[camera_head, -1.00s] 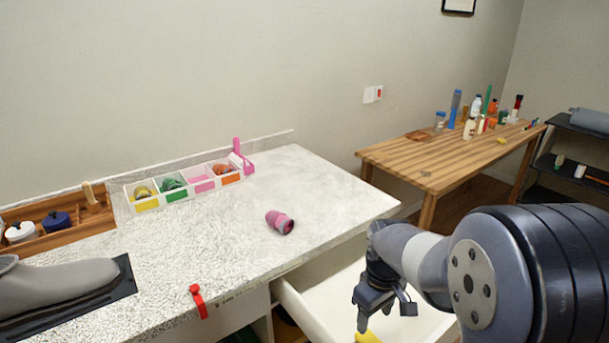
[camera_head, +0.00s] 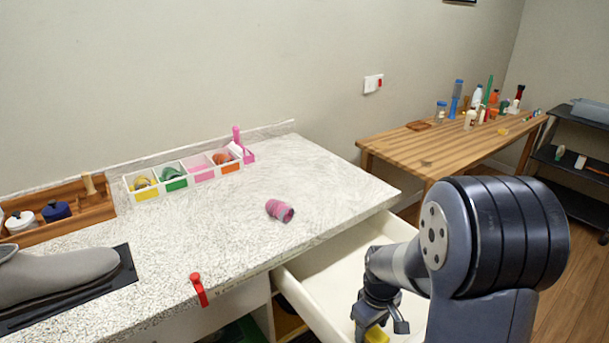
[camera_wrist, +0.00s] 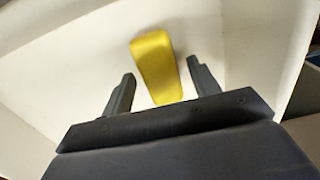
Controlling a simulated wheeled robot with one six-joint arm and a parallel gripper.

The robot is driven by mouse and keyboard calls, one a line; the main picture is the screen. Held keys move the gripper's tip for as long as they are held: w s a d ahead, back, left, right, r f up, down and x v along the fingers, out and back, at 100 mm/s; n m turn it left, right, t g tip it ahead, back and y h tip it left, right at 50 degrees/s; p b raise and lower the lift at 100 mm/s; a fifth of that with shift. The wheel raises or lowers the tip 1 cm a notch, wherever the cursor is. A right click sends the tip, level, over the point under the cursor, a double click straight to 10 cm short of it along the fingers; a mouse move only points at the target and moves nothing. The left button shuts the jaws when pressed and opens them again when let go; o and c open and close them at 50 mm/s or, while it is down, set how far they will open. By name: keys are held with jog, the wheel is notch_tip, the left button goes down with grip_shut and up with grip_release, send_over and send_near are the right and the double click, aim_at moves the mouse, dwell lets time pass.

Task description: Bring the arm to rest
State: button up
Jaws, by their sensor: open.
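My gripper (camera_head: 378,322) hangs over the open white drawer (camera_head: 330,262) below the counter. In the wrist view my gripper (camera_wrist: 160,92) is open, its two dark fingers apart. A yellow object (camera_wrist: 157,62) lies on the drawer floor, seen between and beyond the fingers. The same yellow object (camera_head: 376,335) shows in the head view just below the gripper, partly cut off by the frame edge. I cannot tell whether the fingers touch it.
The speckled counter (camera_head: 230,240) holds a pink cup (camera_head: 280,210) on its side, a bin row (camera_head: 190,176), a wooden tray (camera_head: 85,215), and a grey shoe-like form (camera_head: 60,272). A red item (camera_head: 198,289) is at the front edge. A wooden table (camera_head: 440,150) stands behind right.

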jog(key=w+r+m+p, duration=0.2)
jog(key=r+m+p, duration=0.1)
jog(key=r+p, duration=0.3)
jog(key=w+r+m+y+p, duration=0.1)
jog(key=w+r+m+p, duration=0.1)
jog(key=r+p, duration=0.5)
jog(key=m+p, duration=0.1)
jog(key=p, duration=0.3)
jog(key=shift+w+r+p, duration=0.2)
jog(key=shift+w+p, duration=0.1)
jog(key=shift+w, duration=0.05)
jog(key=shift+w+m+p, duration=0.1)
jog(key=shift+m+p, duration=0.25)
jog(key=shift+m, duration=0.15)
dwell(0.4)
